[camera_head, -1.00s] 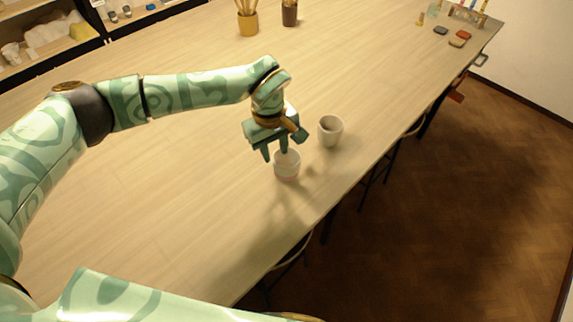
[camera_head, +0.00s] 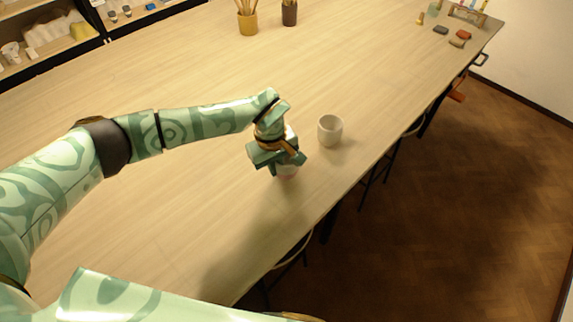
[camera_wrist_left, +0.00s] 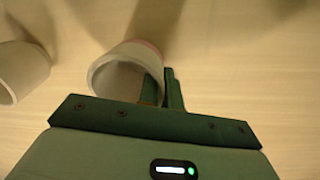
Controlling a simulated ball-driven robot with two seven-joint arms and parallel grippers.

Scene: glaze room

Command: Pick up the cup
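The pale cup with a pinkish base (camera_head: 288,175) stands on the table (camera_head: 190,190), mostly hidden under my left gripper (camera_head: 284,165) in the head view. In the left wrist view the cup (camera_wrist_left: 112,72) shows its open mouth toward the camera. One finger of my left gripper (camera_wrist_left: 161,90) is inside the mouth and the other is outside, close against the wall. The fingers look shut on the cup's wall; the contact is partly hidden. My right gripper is not in view.
A second pale cup (camera_head: 330,131) stands just right of the gripper; it also shows in the wrist view (camera_wrist_left: 20,70). A yellow brush pot (camera_head: 248,23) and a dark pot (camera_head: 289,15) stand farther back. The table's right edge is near. The table to the left is clear.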

